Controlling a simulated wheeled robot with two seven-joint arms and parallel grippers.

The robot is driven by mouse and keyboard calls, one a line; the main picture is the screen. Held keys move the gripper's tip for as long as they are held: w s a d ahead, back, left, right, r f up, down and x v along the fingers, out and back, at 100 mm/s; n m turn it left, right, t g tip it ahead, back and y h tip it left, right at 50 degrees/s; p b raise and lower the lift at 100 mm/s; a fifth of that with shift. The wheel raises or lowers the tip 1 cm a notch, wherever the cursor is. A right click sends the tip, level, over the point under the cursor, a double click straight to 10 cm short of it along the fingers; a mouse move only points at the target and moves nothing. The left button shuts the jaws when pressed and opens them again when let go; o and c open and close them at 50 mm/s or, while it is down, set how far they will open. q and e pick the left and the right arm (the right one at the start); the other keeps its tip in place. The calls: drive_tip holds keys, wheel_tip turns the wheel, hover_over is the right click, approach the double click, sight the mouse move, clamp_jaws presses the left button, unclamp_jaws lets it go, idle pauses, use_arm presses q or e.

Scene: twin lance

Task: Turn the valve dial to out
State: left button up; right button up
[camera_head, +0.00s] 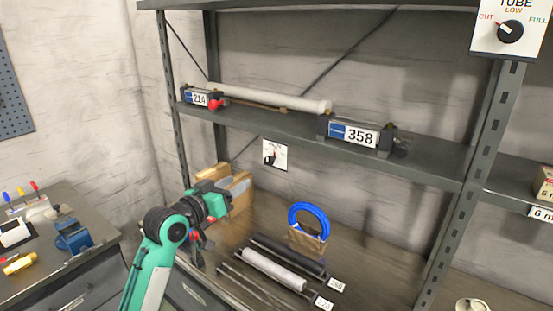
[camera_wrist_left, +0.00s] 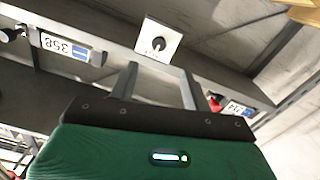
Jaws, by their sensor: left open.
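A white plate with a black dial (camera_head: 274,155) hangs below the middle shelf in the head view. It also shows in the left wrist view as a white plate with a dark round knob (camera_wrist_left: 158,42), seen upside down; its lettering and setting are too small to read. A second, larger dial (camera_head: 510,32) is on a "TUBE" plate at top right, its mark pointing up-left toward the red word. My left gripper (camera_wrist_left: 156,82) is open and empty, its fingers pointing toward the small plate, apart from it. In the head view my left gripper (camera_head: 236,187) is left of and below that plate. My right gripper is not in view.
The shelf (camera_head: 290,125) above holds a white tube (camera_head: 270,98) between blocks marked 214 (camera_head: 199,98) and 358 (camera_head: 355,135). Below lie a blue ring (camera_head: 309,217) and several rods (camera_head: 272,270). A wooden holder (camera_head: 240,190) stands behind my left gripper. A workbench (camera_head: 50,260) is at left.

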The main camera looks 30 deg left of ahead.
use_arm(q)
drive_tip(key=p, duration=0.3)
approach(268, 162)
drive_tip(key=w, duration=0.2)
drive_tip(key=w+p, duration=0.1)
drive_tip(key=w, duration=0.5)
drive_tip(key=shift+d, duration=0.2)
drive_tip(key=shift+w, duration=0.3)
drive_tip(key=shift+w+f, duration=0.1)
drive_tip(key=shift+w, duration=0.25)
drive_tip(key=shift+c, duration=0.7)
drive_tip(key=c, duration=0.8)
drive_tip(key=shift+p, duration=0.3)
drive_tip(key=shift+c, duration=0.2)
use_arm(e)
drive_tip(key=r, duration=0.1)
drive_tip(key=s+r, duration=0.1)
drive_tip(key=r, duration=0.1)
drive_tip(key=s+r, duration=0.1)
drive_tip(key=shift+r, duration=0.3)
